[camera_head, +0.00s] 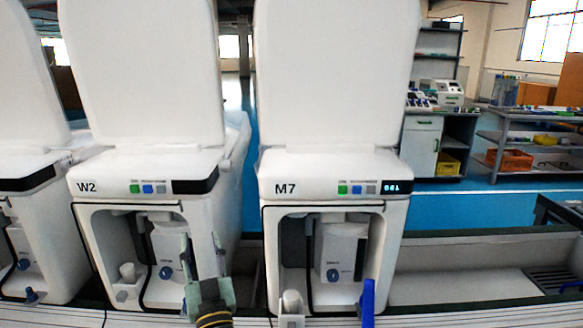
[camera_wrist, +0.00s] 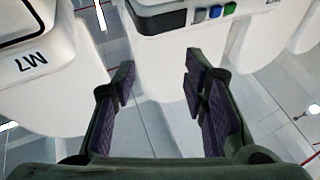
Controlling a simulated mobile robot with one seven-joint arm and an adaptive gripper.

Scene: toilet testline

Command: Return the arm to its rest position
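My gripper (camera_head: 203,245) shows at the lower middle of the head view, in front of the open bay of the toilet unit W2 (camera_head: 152,188). Its green fingers point up and stand apart. In the wrist view my gripper (camera_wrist: 160,72) is open, with dark purple pads and nothing between them. Past the fingers are white unit bodies and grey floor. The toilet unit M7 (camera_head: 333,190) stands to the right of W2 in the head view. Its label shows upside down at the left of the wrist view (camera_wrist: 30,62). Most of my arm is out of view.
A blue upright piece (camera_head: 368,303) and a white cup-like part (camera_head: 291,303) stand before M7. Another unit (camera_head: 30,215) is at the left. A rail (camera_head: 480,236) runs right of M7. Shelves with bins (camera_head: 530,140) are farther back.

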